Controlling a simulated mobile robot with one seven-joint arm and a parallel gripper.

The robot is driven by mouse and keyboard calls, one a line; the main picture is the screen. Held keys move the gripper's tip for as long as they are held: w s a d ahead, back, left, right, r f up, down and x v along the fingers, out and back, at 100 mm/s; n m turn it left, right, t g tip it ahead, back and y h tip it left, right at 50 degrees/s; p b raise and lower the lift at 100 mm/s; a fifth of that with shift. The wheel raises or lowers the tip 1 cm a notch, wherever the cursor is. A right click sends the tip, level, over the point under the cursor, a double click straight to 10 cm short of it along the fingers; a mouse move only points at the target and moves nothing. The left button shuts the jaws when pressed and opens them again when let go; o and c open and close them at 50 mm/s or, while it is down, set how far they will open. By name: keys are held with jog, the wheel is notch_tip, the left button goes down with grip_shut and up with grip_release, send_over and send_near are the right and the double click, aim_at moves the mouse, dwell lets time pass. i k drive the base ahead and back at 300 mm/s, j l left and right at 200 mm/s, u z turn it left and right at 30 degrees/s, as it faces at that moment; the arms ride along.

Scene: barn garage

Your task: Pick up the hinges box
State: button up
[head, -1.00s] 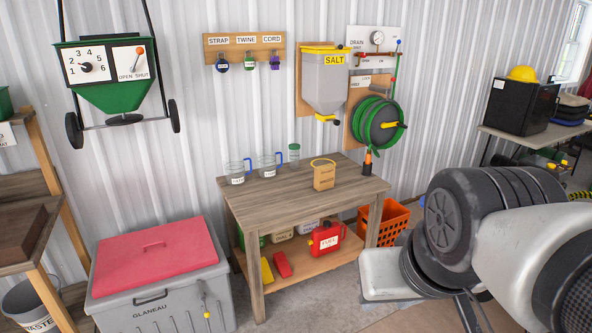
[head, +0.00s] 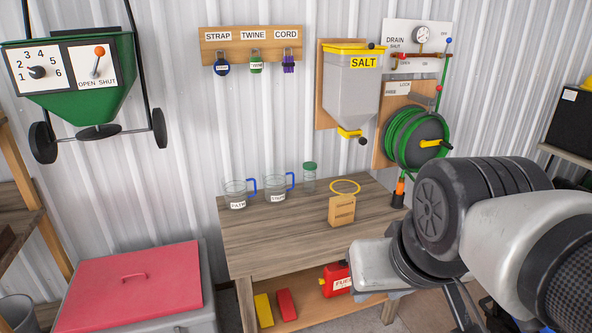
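A small tan box (head: 341,211) stands on the wooden workbench (head: 262,243), near its right part. Its label is too small to read, so I cannot tell for sure that it is the hinges box. A yellow ring (head: 345,187) lies just behind it. My arm fills the lower right of the head view, to the right of the box and in front of the bench's right end. The fingers of my gripper do not show, and nothing is seen touching the box.
Two clear jugs with blue handles (head: 235,193) (head: 275,187) and a green-lidded jar (head: 309,178) stand left of the box. A salt hopper (head: 350,90) and green hose reel (head: 414,139) hang behind. A red-lidded chest (head: 130,290) stands left. The bench's front left top is clear.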

aim_at(342, 207)
jog(key=i+l+u, duration=0.15)
jog(key=i+l, duration=0.35)
jog(key=i+l+u, duration=0.2)
jog(key=i+l, duration=0.4)
jog(key=i+l+u, duration=0.15)
jog(key=i+l, duration=0.45)
jog(key=l, duration=0.1)
